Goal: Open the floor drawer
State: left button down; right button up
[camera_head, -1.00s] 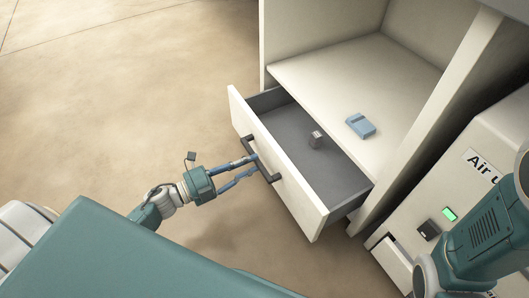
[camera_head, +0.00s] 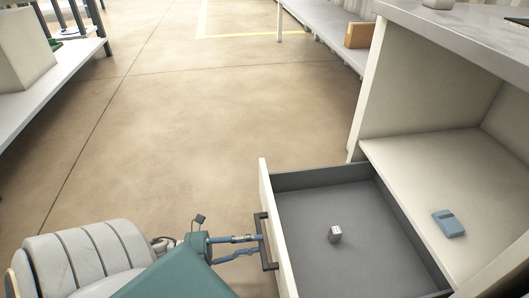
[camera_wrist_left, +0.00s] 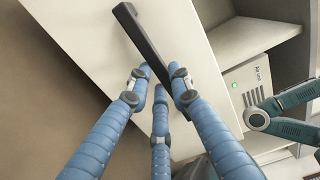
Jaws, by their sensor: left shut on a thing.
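The floor drawer (camera_head: 315,205) is pulled well out of the white cabinet, and its grey inside shows in the head view. My right gripper is not in view; a teal link of my right arm (camera_wrist_left: 285,112) shows at the right.
A blue box-like object (camera_head: 447,223) lies on the cabinet shelf (camera_head: 420,165) above the drawer. A brown box (camera_head: 358,34) stands on a low shelf at the back. A shelf unit (camera_head: 60,85) stands at the left. The floor (camera_head: 200,130) between is clear.

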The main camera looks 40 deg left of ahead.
pick_arm(q)
jog(key=shift+s+a, duration=0.2)
jog(key=c, duration=1.5)
grip_release()
jog(key=shift+c, duration=0.2)
jog(key=shift+s, duration=0.1)
jog(key=v, duration=1.2)
